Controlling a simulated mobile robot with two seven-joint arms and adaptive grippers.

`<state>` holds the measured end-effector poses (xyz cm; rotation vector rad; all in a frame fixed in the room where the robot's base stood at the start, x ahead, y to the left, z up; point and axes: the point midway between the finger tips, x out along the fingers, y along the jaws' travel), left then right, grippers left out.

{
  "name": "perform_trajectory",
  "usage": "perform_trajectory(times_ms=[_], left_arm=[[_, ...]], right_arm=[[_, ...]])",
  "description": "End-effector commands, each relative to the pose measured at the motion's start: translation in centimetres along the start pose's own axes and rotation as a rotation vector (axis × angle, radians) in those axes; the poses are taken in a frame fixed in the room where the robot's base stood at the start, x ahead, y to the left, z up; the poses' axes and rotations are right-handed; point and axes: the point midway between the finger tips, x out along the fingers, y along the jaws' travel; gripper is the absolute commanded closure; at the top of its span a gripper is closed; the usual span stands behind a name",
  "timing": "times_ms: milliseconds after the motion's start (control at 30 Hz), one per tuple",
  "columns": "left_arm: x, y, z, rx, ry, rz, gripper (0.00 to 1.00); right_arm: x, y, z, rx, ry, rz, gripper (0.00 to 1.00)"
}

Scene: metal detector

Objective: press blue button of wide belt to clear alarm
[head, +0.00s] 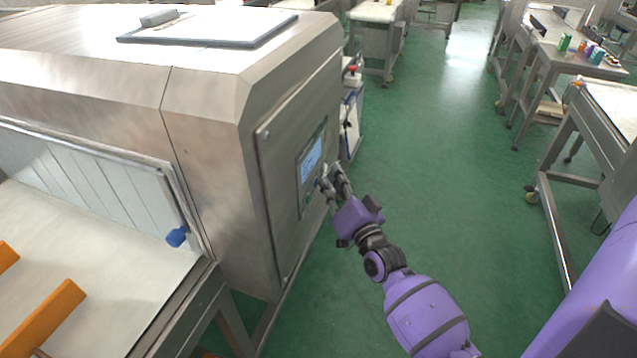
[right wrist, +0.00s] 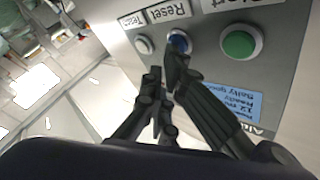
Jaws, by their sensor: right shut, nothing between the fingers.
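The wide belt's metal detector (head: 205,110) is a large steel housing at the left of the head view. Its side panel carries a lit screen (head: 311,158). In the right wrist view, the blue button (right wrist: 179,41) sits under a "Reset" label, between a green button (right wrist: 241,43) and a pale grey button (right wrist: 144,45). My right gripper (head: 331,179) is shut and empty at the panel's lower right edge. In the right wrist view, its fingertips (right wrist: 165,78) are just below the blue button, one overlapping its lower edge. I cannot tell whether it touches. My left gripper is not in view.
The pale belt (head: 100,270) with orange bars (head: 45,318) lies at the lower left. A blue knob (head: 177,236) is on the flap's edge. Steel tables (head: 552,58) stand at the right. The green floor (head: 440,170) between is clear.

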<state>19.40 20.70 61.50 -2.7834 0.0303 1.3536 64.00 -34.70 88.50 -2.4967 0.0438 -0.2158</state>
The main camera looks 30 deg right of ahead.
Motion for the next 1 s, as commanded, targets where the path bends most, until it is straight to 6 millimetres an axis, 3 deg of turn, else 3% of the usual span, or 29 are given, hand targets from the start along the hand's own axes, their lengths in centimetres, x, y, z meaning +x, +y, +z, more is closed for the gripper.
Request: perform_trajectory(times_ms=[767,1000], left_arm=[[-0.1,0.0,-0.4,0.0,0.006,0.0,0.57],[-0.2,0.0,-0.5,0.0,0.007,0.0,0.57]], right_arm=[[-1.2,0.9,-0.9,-0.001,-0.001,0.0,1.0],[-2.8,2.0,-2.0,-0.002,-0.001,0.0,1.0]])
